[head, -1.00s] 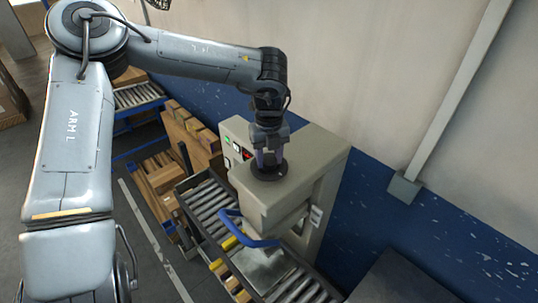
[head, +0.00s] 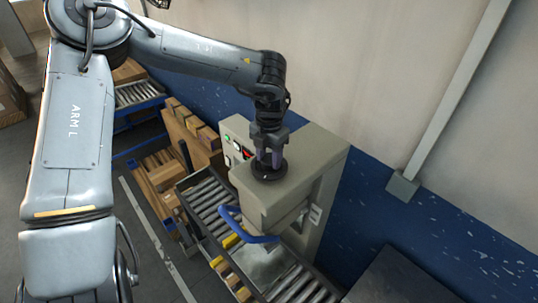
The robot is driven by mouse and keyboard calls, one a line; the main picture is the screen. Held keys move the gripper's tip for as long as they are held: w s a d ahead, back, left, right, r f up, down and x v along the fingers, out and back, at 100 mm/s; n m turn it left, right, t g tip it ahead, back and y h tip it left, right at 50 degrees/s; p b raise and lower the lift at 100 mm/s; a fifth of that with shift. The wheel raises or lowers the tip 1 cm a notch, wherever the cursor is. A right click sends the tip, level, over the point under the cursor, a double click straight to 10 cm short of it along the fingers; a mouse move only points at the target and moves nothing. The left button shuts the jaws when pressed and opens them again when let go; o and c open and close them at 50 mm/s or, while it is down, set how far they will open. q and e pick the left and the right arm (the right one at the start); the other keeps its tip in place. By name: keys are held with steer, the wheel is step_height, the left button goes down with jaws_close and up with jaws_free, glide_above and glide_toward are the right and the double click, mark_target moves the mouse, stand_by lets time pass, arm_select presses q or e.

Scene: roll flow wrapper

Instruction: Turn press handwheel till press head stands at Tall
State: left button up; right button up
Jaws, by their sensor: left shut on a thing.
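The press (head: 295,195) is a beige machine straddling a roller conveyor. The black handwheel (head: 268,172) lies flat on top of it. My left gripper (head: 268,158) points down at the handwheel and is shut on a part of it; the exact grip is partly hidden. The press head is mostly hidden under the housing, and a blue curved bar (head: 245,226) sticks out at its front. A small white label (head: 315,214) is on the press side; I cannot read it or any Tall mark. My right gripper is not in view.
The roller conveyor (head: 208,203) runs under the press, with yellow and wooden blocks along its near side. Cardboard boxes (head: 165,175) stand to the left. A control panel with lit buttons (head: 235,145) is behind the handwheel. The wall and a pipe (head: 450,100) are at the right.

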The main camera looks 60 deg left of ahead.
mark_target(270, 159)
arm_select(q)
steer(key=m, duration=0.4)
steer(key=shift+m+p, duration=0.3)
steer(key=shift+m, duration=1)
steer(key=o, duration=1.1)
steer(key=shift+c, duration=0.2)
steer(key=shift+r, duration=0.1)
step_height(270, 159, up, 11)
steer(key=b, duration=0.1)
steer(key=shift+b, duration=0.35)
